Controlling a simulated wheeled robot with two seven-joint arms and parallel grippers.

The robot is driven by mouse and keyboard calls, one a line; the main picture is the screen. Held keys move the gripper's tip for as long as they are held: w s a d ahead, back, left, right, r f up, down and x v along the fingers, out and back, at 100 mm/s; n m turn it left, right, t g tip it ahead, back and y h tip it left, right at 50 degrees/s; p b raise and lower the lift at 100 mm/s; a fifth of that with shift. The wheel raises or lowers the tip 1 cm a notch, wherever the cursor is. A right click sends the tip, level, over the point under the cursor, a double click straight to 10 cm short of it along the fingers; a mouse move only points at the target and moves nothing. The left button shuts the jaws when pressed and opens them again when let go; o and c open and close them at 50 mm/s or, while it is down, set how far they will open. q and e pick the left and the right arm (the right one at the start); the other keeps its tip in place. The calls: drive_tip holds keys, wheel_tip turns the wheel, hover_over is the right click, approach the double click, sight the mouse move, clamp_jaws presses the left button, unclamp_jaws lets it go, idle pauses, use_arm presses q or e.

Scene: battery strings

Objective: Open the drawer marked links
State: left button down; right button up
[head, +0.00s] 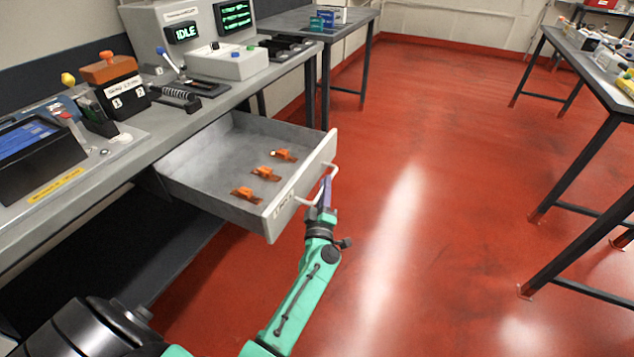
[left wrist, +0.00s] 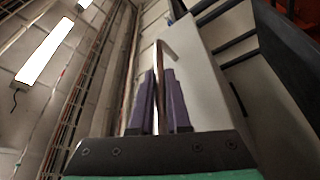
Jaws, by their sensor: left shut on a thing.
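The drawer (head: 205,185) stands pulled well out from under the workbench in the head view. Several orange and brown link pieces (head: 265,173) lie spaced apart on its floor. Its pale front (head: 318,172) bears a small label (head: 283,198), too small to read, and a bar handle (head: 310,196). My left gripper (head: 326,188) is at the handle, on the outer side of the front. In the left wrist view its two purple fingers (left wrist: 159,100) are shut on the handle (left wrist: 158,70), which runs up between them. My right gripper is out of view.
The workbench (head: 215,108) above the drawer carries a console with an IDLE screen (head: 183,32), a black box with an orange top (head: 112,85) and a tablet-like display (head: 35,150). Other tables stand at the back and right (head: 600,75). The red floor (head: 440,180) between is clear.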

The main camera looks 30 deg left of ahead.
use_arm(q)
drive_tip(key=shift+d+f, duration=0.1)
drive_tip(key=shift+d, duration=0.1)
drive_tip(key=c, duration=0.9)
unclamp_jaws()
drive_tip(key=v, duration=1.4)
drive_tip(key=shift+s, duration=0.25)
